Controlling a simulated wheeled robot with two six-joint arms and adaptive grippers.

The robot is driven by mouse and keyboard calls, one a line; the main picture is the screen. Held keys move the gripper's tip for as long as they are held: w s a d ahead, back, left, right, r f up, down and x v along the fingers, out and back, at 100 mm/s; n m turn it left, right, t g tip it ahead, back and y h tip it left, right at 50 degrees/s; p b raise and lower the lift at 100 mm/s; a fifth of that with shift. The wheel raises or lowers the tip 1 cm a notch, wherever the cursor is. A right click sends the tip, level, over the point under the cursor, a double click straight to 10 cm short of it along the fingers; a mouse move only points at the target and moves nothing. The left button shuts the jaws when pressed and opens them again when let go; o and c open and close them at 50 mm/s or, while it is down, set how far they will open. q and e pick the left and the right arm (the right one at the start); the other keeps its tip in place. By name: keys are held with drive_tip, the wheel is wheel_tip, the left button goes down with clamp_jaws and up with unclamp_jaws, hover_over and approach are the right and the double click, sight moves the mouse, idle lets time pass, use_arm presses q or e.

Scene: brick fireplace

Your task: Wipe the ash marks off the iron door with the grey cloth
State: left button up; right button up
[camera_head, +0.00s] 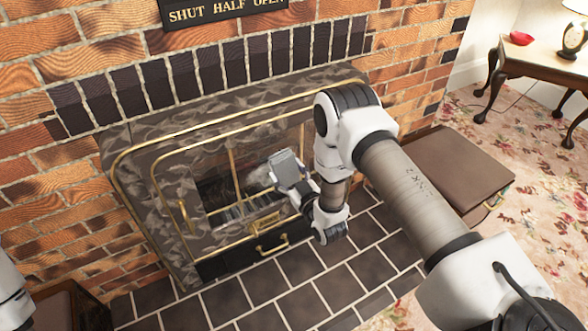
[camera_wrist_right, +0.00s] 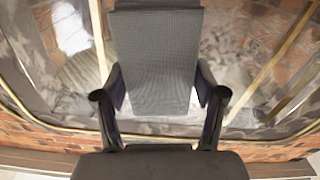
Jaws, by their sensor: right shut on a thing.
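The grey cloth (camera_head: 284,165) shows as a flat grey pad in my right gripper (camera_head: 297,190), in front of the right part of the iron door (camera_head: 184,160). In the right wrist view the cloth (camera_wrist_right: 155,65) sits between the two dark fingers, which are shut on it. The door is dark and mottled, with brass trim and glass. Pale, ash-like smears (camera_wrist_right: 245,75) show beyond the cloth, though reflections make their edges unclear. I cannot tell whether the cloth touches the door. My left gripper is out of view; only a bit of that arm shows at the left edge.
A brass handle (camera_head: 270,249) juts out below the door. A brown box (camera_head: 450,172) stands right of the hearth. The dark tiled hearth (camera_head: 330,285) is clear in front. A side table (camera_head: 548,66) stands at the far right. A sign (camera_head: 225,12) hangs above.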

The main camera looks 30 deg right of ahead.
sight(278, 171)
drive_tip(key=shift+a, duration=1.85)
drive_tip(key=shift+s+a+p, duration=0.1)
drive_tip(key=shift+a+p, duration=0.25)
drive_tip(key=shift+a, duration=3.15)
wheel_tip(278, 171, up, 2)
drive_tip(key=shift+a+r+p, duration=0.1)
drive_tip(key=shift+r+p, duration=0.05)
drive_tip(key=shift+p, duration=1.1)
drive_tip(key=shift+d, duration=0.25)
drive_tip(key=shift+d+f, duration=0.2)
drive_tip(key=shift+d, duration=1.7)
drive_tip(key=shift+d+r, duration=0.1)
drive_tip(key=shift+d, duration=3.25)
drive_tip(key=shift+w+d+p, duration=0.15)
drive_tip(key=shift+d+p, duration=0.05)
drive_tip(key=shift+d, duration=0.7)
drive_tip(key=shift+w+d+p, duration=0.15)
drive_tip(key=shift+d, duration=0.75)
